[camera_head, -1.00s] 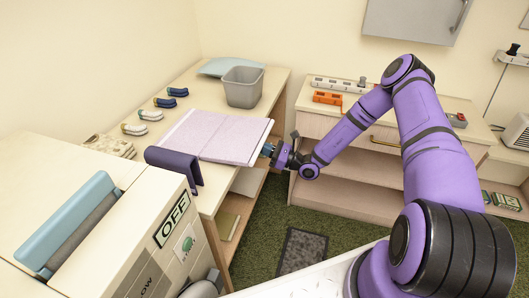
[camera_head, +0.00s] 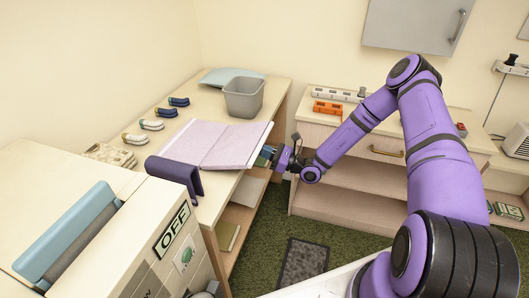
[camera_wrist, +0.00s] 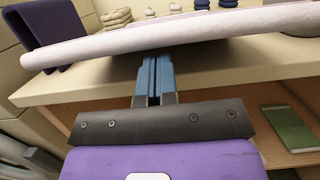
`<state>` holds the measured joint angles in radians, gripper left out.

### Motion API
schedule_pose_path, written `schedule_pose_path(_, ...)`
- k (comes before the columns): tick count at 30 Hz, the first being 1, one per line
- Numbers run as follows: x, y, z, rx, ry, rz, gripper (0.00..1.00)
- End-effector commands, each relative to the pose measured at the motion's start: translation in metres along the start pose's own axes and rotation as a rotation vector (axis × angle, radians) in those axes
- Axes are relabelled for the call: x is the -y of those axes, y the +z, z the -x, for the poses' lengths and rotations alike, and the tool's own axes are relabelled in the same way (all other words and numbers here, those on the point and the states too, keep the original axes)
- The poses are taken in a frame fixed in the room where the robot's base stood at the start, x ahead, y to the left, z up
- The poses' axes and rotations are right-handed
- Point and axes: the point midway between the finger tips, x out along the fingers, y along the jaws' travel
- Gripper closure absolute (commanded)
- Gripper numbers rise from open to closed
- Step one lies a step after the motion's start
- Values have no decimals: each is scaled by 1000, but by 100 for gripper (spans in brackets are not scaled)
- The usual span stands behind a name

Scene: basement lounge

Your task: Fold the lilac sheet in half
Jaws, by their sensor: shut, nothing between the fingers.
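The lilac sheet (camera_head: 192,140) lies on the wooden counter, with a crease line across its middle. Its right half (camera_head: 235,146) looks tilted up, with a pale outer edge over the counter's front side. In the wrist view the sheet's edge (camera_wrist: 150,40) runs across the top as a thin pale band, apart from the counter top beneath it at left. My gripper (camera_head: 267,153) is at the sheet's right edge, outside the counter. In the wrist view its blue fingers (camera_wrist: 155,62) are shut and empty, with their tips just under the sheet's edge. Whether they touch it is unclear.
A dark purple holder (camera_head: 178,175) stands at the sheet's near end. A grey bin (camera_head: 243,98) stands beyond the sheet, and several rolled cloths (camera_head: 152,125) lie along its left. Open shelves (camera_head: 240,192) sit below the counter. A machine marked OFF (camera_head: 172,230) fills the near left.

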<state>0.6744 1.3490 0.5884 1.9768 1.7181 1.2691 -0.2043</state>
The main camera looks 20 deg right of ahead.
Motion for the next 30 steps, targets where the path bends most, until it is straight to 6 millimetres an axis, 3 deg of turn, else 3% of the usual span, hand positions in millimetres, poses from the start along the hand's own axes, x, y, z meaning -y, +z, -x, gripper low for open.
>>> schedule_pose_path(30,0,36,-49,0,1,0,100)
